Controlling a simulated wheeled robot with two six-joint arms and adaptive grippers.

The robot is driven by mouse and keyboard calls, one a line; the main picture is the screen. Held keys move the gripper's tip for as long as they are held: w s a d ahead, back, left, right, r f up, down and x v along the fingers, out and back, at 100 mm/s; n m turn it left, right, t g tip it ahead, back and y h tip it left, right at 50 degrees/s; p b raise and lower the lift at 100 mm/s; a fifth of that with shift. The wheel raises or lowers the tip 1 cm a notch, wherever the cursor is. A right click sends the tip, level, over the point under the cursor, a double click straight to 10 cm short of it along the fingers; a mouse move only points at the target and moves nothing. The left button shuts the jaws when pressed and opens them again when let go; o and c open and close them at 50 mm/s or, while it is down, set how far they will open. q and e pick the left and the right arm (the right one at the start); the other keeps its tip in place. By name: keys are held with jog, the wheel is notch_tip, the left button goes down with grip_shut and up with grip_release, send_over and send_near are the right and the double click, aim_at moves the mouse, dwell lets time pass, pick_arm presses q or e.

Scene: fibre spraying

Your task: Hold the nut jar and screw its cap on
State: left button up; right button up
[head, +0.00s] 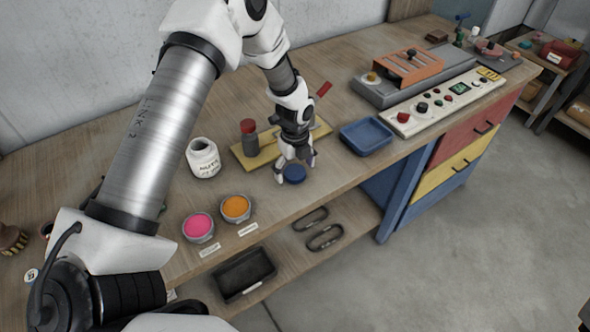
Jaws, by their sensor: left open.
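The white nut jar (203,158) stands upright and uncapped on the wooden bench, its dark mouth showing and "NUTS" lettering on its side. A round blue cap (294,174) lies on the bench to the right of the jar. My left gripper (295,172) points down at the cap, open, with its fingers around or just above it. I cannot tell whether the fingers touch the cap. My right gripper is not in view.
Pink (198,227) and orange (236,208) pots stand near the front edge. A blue tray (367,136) and a control panel (445,103) are at right.

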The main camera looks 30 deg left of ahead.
aim_at(295, 171)
pick_arm(q)
jog(key=shift+s+r, duration=0.1)
jog(key=shift+s, duration=0.05)
jog(key=c, duration=0.9)
jog(key=shift+o, duration=0.2)
jog(key=shift+r+b, duration=0.4)
jog(key=shift+r, duration=0.15)
notch_tip(295, 171, up, 2)
jog(key=shift+r+b, duration=0.1)
jog(key=shift+b, duration=0.4)
jog(key=s+d+r+b, duration=0.1)
jog(key=s+d+b, duration=0.2)
jog(key=s+d, duration=0.7)
jog(key=shift+d+r+b, duration=0.3)
jog(key=shift+d+b, duration=0.1)
jog(key=shift+d, duration=0.7)
jog(key=shift+s, duration=0.1)
